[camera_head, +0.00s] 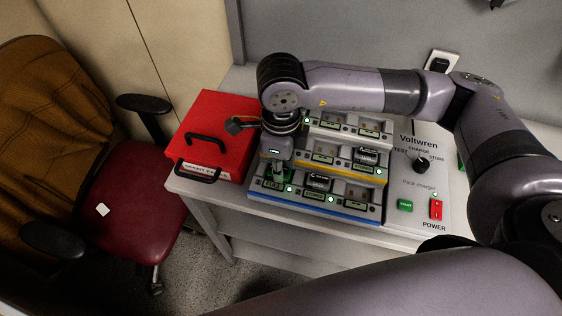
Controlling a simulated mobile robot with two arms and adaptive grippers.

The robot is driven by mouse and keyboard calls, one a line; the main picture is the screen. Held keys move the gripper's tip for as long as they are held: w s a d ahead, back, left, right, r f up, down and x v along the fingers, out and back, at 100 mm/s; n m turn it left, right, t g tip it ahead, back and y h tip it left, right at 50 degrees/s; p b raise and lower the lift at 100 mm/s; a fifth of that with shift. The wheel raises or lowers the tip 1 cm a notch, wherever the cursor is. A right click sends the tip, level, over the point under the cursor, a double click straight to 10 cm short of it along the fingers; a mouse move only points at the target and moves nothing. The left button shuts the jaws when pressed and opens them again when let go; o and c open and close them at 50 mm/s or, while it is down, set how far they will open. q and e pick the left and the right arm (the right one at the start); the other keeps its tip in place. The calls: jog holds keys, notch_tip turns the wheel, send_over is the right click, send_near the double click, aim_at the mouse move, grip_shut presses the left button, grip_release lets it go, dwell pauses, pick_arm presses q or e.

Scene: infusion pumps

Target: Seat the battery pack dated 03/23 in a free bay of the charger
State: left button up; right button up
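The charger (383,219) stands on the bench in three stepped rows with white, yellow and blue edges. One dark battery pack (367,155) sits in the right bay of the middle row. Another dark pack (318,182) sits in the middle bay of the front row. Several other bays look empty, such as the front right one (358,193). I cannot read the date 03/23 on any pack. My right gripper (275,174) points down at the front row's left bay. Its fingertips are small and partly hidden, so I cannot tell whether it holds a pack. My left gripper is not in view.
A red case (222,125) with black handles lies left of the charger. The control panel (430,190) with a dial, a green button and a red power switch is on the right. A red chair (130,200) stands at the left. A grey wall rises behind.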

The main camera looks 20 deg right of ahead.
jog(key=o, duration=0.3)
jog(key=shift+w+r, duration=0.15)
jog(key=shift+d, duration=0.1)
jog(key=shift+r, duration=3.95)
